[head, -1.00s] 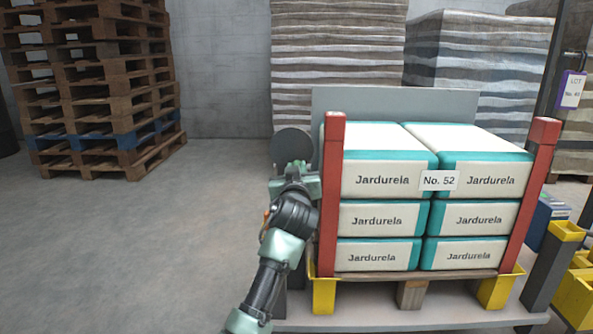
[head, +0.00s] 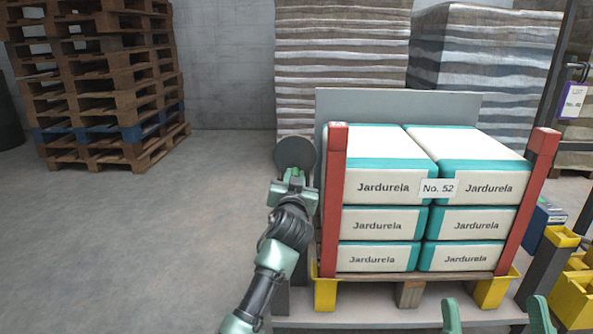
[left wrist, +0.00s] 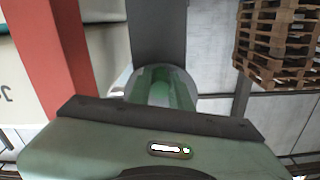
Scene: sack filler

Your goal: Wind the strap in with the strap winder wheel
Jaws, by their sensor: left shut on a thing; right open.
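The strap winder wheel (head: 293,152) is a round grey disc at the left side of the sack stack in the head view. My left gripper (head: 294,175) is at the wheel's lower edge, shut on part of it. The exact grip is hidden by the gripper. In the left wrist view, a pale rounded shape with green in it lies beyond my gripper's body, in front of a grey post (left wrist: 158,30). My right gripper (head: 495,315) shows only two green fingertips, wide apart and empty, at the bottom right. I cannot make out the strap.
White and teal sacks (head: 383,187) stand stacked on a pallet (head: 410,293) between red uprights (head: 331,215). Bare pallets (head: 100,85) are piled at the back left. Yellow bins (head: 575,300) stand at the right. The floor at left is clear.

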